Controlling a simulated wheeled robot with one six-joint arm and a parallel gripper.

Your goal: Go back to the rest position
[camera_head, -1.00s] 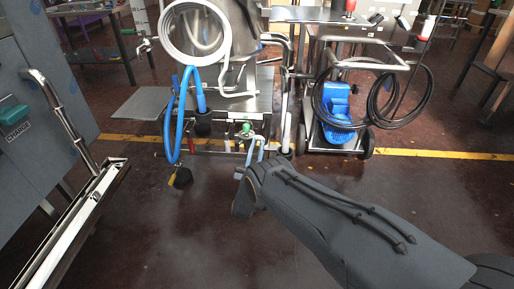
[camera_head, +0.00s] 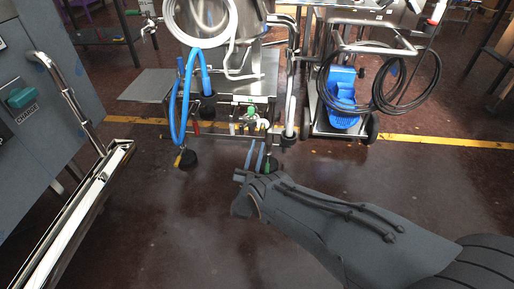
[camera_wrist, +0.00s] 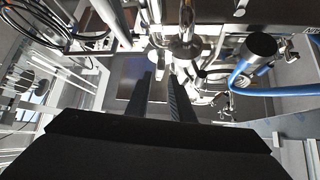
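My gripper (camera_head: 256,155) shows in the head view at the end of my dark grey arm, low in front of the steel machine. Its two fingers are slim and point away from the camera. In the wrist view my gripper (camera_wrist: 162,80) shows two dark fingers with a gap between them and nothing held. It is open and empty. Part of the lower wrist view is hidden by my own dark gripper body.
A steel machine (camera_head: 262,85) with a blue hose (camera_head: 186,105) stands ahead. A wheeled cart with a blue pump (camera_head: 340,97) and black hose (camera_head: 425,95) is at right. A grey cabinet (camera_head: 40,75) and metal-framed panel (camera_head: 75,220) are at left. The near floor (camera_head: 190,235) is clear.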

